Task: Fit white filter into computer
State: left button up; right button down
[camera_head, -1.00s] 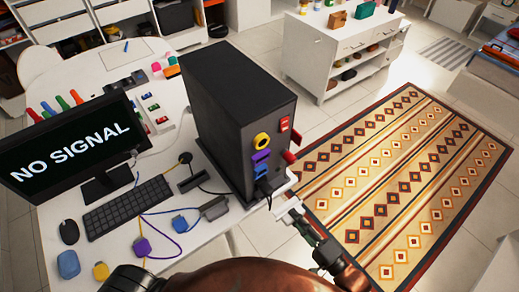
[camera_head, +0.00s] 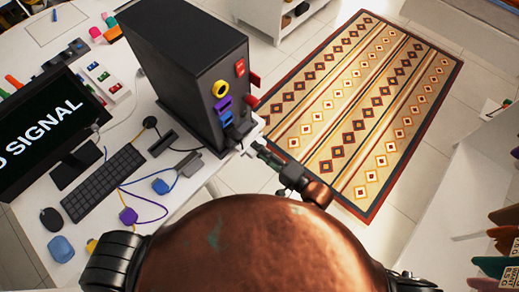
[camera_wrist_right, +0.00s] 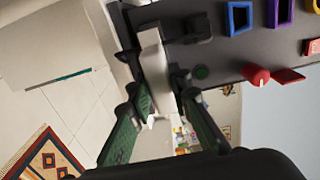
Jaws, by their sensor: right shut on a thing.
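The computer (camera_head: 185,70) is a black tower on the white desk. Its near face carries a yellow ring, purple and blue frames and a red switch, which show in the head view. My right gripper (camera_head: 256,148) is beside the lower near edge of that face. In the right wrist view my right gripper (camera_wrist_right: 165,105) is shut on a white piece, seemingly the white filter (camera_wrist_right: 155,65). The filter stands lengthwise between the green fingers, its far end beside a black plug (camera_wrist_right: 196,28) at the computer. I cannot tell whether it touches the computer. My left gripper is out of view.
A monitor (camera_head: 38,125), a keyboard (camera_head: 104,183), a mouse (camera_head: 51,219) and several cables with coloured plugs lie left of the computer. The desk edge is close to my right gripper. A patterned rug (camera_head: 365,105) covers open floor at right.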

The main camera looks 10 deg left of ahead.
aim_at(250, 143)
jog(key=shift+p, duration=1.1)
dwell(1.3)
jog(key=shift+p+x, duration=0.45)
jog(key=shift+x, duration=1.55)
jog(key=c, duration=1.7)
grip_release()
jog(key=shift+d, duration=0.1)
jog(key=v, duration=1.2)
